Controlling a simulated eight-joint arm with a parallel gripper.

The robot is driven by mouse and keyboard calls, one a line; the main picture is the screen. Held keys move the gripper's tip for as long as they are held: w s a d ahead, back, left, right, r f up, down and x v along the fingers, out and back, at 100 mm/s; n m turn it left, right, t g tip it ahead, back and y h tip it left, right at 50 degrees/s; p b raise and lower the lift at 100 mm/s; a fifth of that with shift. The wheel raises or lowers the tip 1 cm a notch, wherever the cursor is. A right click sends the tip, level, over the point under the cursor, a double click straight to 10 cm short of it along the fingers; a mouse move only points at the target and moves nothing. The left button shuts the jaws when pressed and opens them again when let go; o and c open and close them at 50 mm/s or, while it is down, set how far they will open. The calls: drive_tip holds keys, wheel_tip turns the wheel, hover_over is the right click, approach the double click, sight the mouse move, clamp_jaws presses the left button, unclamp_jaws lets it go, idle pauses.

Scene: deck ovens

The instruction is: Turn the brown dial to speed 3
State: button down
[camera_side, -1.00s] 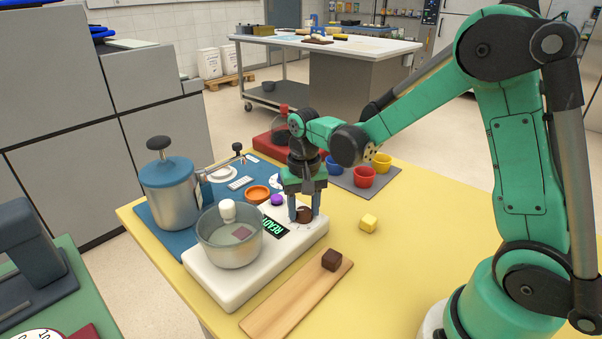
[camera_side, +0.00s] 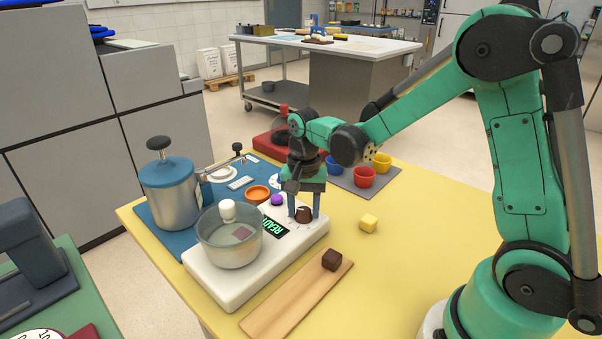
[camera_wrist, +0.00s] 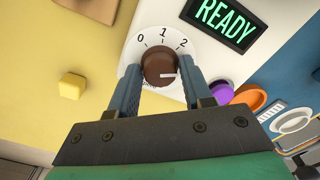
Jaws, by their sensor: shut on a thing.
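The brown dial (camera_side: 303,215) sits on the white mixer base (camera_side: 213,290); it also shows in the wrist view (camera_wrist: 156,62). Its round white scale (camera_wrist: 132,50) shows 0, 1 and 2. No 3 is visible there; that side of the scale is partly behind the finger. My gripper (camera_side: 304,207) points down over the dial, with one finger on each side. It is shut on the dial; its fingers also show in the wrist view (camera_wrist: 160,80).
A READY display (camera_wrist: 225,20) and a purple knob (camera_wrist: 221,92) are beside the dial. A clear bowl (camera_side: 230,238) stands on the base. A yellow cube (camera_side: 368,223) and a wooden board (camera_side: 290,308) with a brown cube (camera_side: 331,260) lie nearby.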

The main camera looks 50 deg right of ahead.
sight(304, 210)
drive_tip(key=shift+c, duration=1.9)
unclamp_jaws()
drive_tip(key=shift+r, duration=2.8)
drive_tip(key=s+a+r+n+t, duration=0.3)
drive_tip(key=s+n+t, duration=0.4)
drive_tip(key=n, duration=0.3)
drive_tip(key=shift+s+a+r+n, duration=0.3)
drive_tip(key=shift+a+r, duration=0.1)
drive_tip(key=shift+a, duration=0.1)
